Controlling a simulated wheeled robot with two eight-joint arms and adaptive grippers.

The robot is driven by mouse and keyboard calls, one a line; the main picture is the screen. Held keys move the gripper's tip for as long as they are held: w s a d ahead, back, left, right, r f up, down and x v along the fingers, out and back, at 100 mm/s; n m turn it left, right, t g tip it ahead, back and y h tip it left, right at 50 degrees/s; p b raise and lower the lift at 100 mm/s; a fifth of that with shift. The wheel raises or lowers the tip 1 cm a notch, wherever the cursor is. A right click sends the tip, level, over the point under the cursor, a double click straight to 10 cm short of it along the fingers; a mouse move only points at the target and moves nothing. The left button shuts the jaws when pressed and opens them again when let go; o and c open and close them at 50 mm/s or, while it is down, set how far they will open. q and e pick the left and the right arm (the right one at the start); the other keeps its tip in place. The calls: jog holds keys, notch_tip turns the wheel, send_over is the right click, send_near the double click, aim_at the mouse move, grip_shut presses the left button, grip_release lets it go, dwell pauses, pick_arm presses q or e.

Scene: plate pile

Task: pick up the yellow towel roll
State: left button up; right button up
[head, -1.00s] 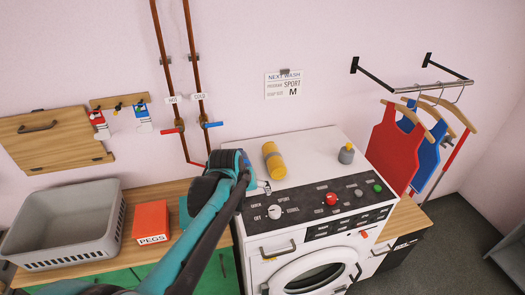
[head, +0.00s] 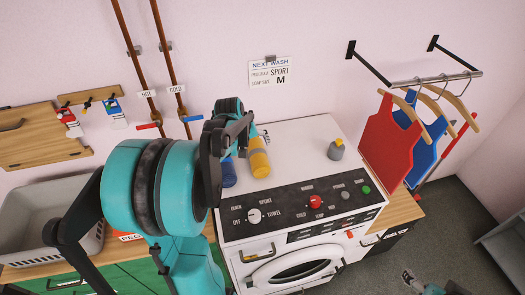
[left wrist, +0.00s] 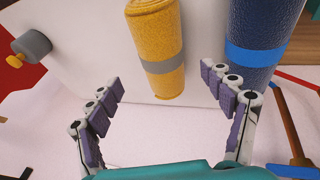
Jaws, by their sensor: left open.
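The yellow towel roll (head: 259,160), with a grey band, lies on top of the white washing machine (head: 300,135). A blue roll (head: 229,174) lies just left of it, partly hidden by my arm. My left gripper (head: 258,133) is over the machine top at the far end of the yellow roll. In the left wrist view the open left gripper (left wrist: 163,82) has its fingers apart with the yellow roll (left wrist: 155,45) showing between them. The blue roll (left wrist: 255,45) is close by the right-hand finger. My right gripper (head: 410,278) shows small at the bottom right, its jaws unclear.
Pipes (head: 172,70) run up the wall behind. A grey basket (head: 40,205) is at left, partly behind my arm. Clothes (head: 390,140) hang at right.

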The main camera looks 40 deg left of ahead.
aim_at(256, 153)
pick_arm(q)
jog(key=b+x, duration=0.1)
jog(key=x, duration=0.6)
jog(key=shift+s+f, duration=0.1)
jog(key=c, duration=1.4)
